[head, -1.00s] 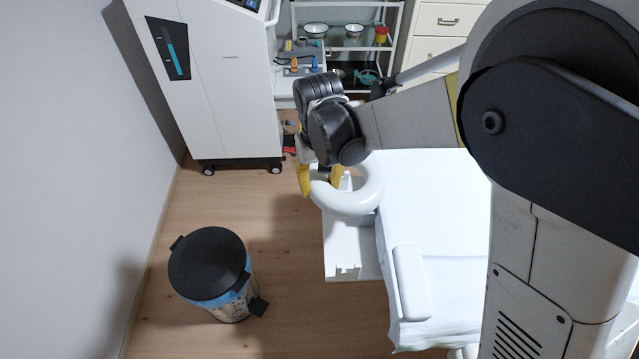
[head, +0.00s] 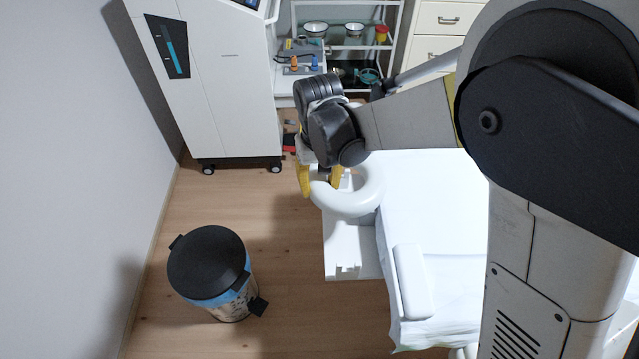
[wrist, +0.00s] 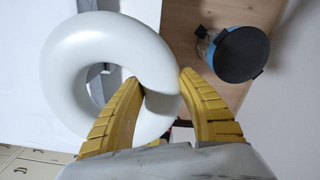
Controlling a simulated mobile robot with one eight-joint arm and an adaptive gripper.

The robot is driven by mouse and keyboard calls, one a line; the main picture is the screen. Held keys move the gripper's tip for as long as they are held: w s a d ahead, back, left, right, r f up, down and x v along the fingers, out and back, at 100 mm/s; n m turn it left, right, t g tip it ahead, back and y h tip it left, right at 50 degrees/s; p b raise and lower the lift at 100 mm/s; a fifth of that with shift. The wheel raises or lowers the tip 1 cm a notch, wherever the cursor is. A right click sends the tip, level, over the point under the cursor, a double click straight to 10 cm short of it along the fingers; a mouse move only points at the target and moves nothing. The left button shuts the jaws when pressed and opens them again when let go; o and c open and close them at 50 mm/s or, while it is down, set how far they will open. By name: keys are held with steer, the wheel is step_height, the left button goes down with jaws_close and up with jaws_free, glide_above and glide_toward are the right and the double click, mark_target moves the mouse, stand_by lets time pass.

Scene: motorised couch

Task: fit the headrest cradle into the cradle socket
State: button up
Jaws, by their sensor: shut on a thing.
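The headrest cradle, a thick white ring with a gap (head: 362,200), is above the white board at the couch's end in the head view. In the wrist view the cradle (wrist: 62,75) fills the left half. My gripper (head: 321,187) has its yellow fingers on either side of the cradle's near end. In the wrist view the gripper (wrist: 160,80) is shut on that end. I cannot make out the cradle socket clearly; grey parts (wrist: 97,85) show through the ring's opening. Whether the cradle touches the board is unclear.
The couch (head: 430,200) has a white cover and a small white pad (head: 411,280). The white board (head: 340,250) has small notches near its front edge. A pedal bin (head: 208,262) stands on the floor at left. A white cabinet (head: 225,90) and a trolley (head: 345,45) stand behind.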

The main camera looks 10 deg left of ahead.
step_height(320, 180, down, 7)
steer(key=b, duration=0.4)
steer(key=shift+b, duration=0.3)
stand_by(2.2)
steer(key=o, duration=1.4)
step_height(320, 180, up, 12)
steer(key=shift+f, duration=0.1)
